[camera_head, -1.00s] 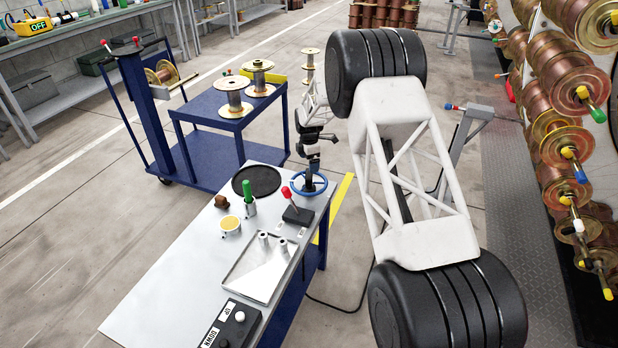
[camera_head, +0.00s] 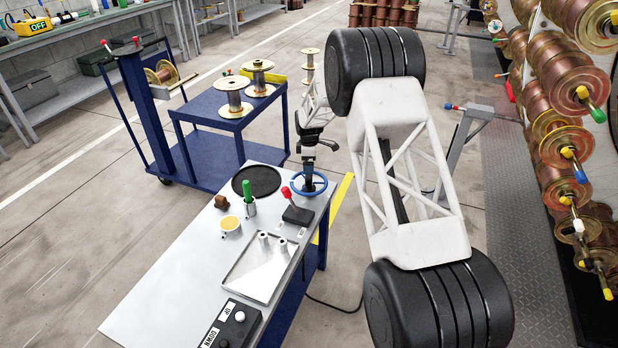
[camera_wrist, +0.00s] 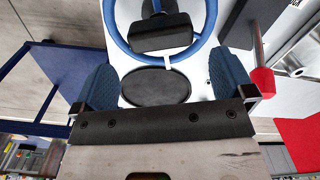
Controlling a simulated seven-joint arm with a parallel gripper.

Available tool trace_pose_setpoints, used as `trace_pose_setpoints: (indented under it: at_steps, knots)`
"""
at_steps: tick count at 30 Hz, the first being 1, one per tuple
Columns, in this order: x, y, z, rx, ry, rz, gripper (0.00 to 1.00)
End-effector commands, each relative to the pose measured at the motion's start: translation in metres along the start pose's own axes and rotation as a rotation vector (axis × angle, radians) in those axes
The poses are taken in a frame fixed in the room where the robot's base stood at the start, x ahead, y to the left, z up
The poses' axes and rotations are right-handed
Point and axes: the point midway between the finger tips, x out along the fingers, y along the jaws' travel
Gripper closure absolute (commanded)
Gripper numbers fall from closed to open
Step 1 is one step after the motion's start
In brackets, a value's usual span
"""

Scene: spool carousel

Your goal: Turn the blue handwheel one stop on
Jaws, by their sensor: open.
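The blue handwheel (camera_head: 307,194) sits at the far right corner of the grey-topped bench. In the wrist view its blue rim (camera_wrist: 121,46) curves across the top, with a white mark (camera_wrist: 167,62) on the near part and a black block over the middle. My gripper (camera_head: 308,168) is above the wheel in the head view, its tips partly hard to make out. In the wrist view my gripper (camera_wrist: 166,78) has its two blue fingers wide apart, with nothing between them but the bench and a dark disc behind. I cannot tell whether it touches the wheel.
A red-knobbed lever (camera_head: 290,200) stands close beside the wheel; its knob (camera_wrist: 262,80) is near the right finger.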

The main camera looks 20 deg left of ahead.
Motion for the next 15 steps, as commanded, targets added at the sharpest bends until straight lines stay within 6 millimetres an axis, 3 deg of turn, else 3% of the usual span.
trace_pose_setpoints:
  at_steps: [15]
  knots:
    - [0.051,-0.001,0.000,-0.001,0.000,-0.001,0.00]
